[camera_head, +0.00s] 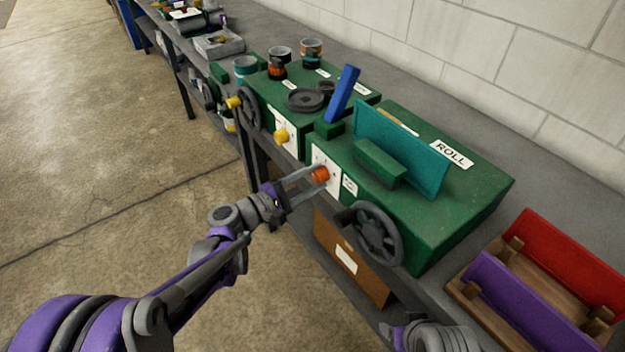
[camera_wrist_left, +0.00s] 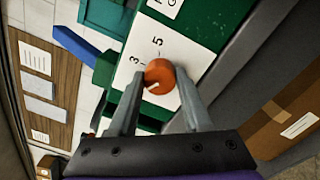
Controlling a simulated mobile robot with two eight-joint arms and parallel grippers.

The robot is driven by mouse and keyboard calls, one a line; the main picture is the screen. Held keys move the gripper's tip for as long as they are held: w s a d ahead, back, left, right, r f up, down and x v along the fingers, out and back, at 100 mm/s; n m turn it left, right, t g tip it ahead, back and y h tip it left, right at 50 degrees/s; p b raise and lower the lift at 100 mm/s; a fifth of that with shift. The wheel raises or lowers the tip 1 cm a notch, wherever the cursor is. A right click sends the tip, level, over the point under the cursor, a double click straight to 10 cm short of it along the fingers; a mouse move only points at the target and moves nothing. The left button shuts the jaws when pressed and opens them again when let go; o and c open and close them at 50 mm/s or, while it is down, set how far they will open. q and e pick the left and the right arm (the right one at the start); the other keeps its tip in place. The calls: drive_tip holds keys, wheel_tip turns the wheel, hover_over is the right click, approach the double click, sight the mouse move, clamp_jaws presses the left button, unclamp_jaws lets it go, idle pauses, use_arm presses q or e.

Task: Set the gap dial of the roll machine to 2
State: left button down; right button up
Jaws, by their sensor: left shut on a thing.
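The roll machine (camera_head: 455,205) is a green box labelled ROLL on the bench. Its gap dial (camera_head: 320,174) is an orange knob on a white plate on the front face. In the left wrist view the dial (camera_wrist_left: 160,76) has a white pointer mark towards its lower left. The digits 3 and 5 show on the plate (camera_wrist_left: 150,50) above it; other digits are hidden or too small to read. My left gripper (camera_head: 312,178) is shut on the dial, one finger on each side, as the left wrist view (camera_wrist_left: 160,90) also shows.
A dark handwheel (camera_head: 376,235) sits just right of the dial on the machine front. Another green machine (camera_head: 300,100) with a yellow knob (camera_head: 282,137) stands to the left. A wooden tray (camera_head: 500,275) with red and purple panels is at right. The floor in front is clear.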

use_arm(q)
drive_tip(key=shift+n, duration=0.3)
drive_tip(key=shift+c, duration=1.7)
unclamp_jaws()
drive_tip(key=v, duration=1.1)
drive_tip(key=shift+r, duration=0.1)
